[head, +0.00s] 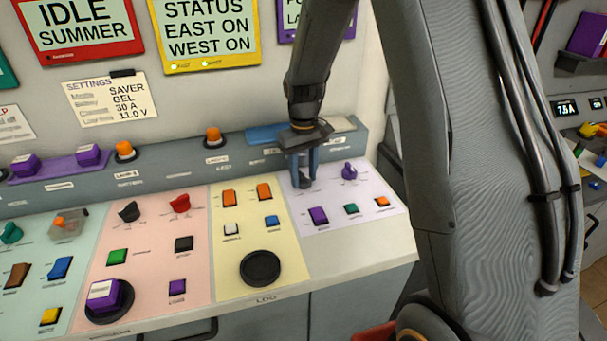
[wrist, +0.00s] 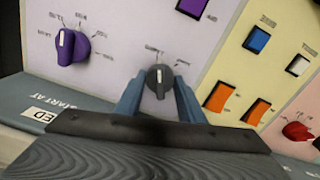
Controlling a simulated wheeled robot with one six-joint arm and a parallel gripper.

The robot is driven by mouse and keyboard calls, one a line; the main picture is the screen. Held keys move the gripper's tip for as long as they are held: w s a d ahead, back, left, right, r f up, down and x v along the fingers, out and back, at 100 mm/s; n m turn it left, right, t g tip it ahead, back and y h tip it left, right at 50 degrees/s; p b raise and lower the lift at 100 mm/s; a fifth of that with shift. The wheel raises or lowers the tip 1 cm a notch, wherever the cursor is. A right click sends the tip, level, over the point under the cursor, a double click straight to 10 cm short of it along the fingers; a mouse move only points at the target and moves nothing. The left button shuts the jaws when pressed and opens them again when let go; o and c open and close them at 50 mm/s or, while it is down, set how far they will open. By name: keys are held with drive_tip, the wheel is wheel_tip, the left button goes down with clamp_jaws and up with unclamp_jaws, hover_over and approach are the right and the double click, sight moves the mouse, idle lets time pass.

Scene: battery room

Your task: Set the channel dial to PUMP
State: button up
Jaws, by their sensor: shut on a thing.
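A dark grey dial (wrist: 158,79) sits on the lavender panel (wrist: 110,25). Its white mark points roughly up in the wrist view, and the small labels around it are too blurred to read. My gripper (wrist: 158,100) has one finger on each side of this dial and is shut on it. In the head view my gripper (head: 303,178) reaches down onto the lavender panel and mostly hides the dial. A purple dial (head: 349,171) stands beside it to the right; it also shows at the left of the wrist view (wrist: 72,47). I cannot read which dial is named channel.
Purple (head: 318,215), green (head: 351,210) and orange (head: 381,202) buttons lie in front of the dials. A yellow panel (head: 235,275) with orange switches adjoins on the left. A raised grey ledge (head: 225,170) runs behind the panels.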

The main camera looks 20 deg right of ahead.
sight(304, 175)
drive_tip(key=m, duration=0.6)
drive_tip(key=shift+p, duration=0.3)
drive_tip(key=m, duration=0.4)
drive_tip(key=shift+r+m, duration=0.1)
drive_tip(key=shift+m, duration=0.3)
drive_tip(key=shift+w, duration=0.1)
drive_tip(key=o, duration=1)
drive_tip(key=shift+o, duration=0.2)
drive_tip(key=shift+r+b, duration=0.85)
drive_tip(key=shift+r, duration=3.05)
drive_tip(key=s+n, duration=0.2)
drive_tip(key=s, duration=0.5)
drive_tip(key=s+f+n+t, duration=0.1)
drive_tip(key=s+n, duration=0.2)
drive_tip(key=s, duration=0.4)
drive_tip(key=s+f+n, duration=0.1)
drive_tip(key=s+n, duration=0.2)
drive_tip(key=s, duration=0.4)
drive_tip(key=shift+s+a+f, duration=0.1)
drive_tip(key=shift+s+f, duration=0.15)
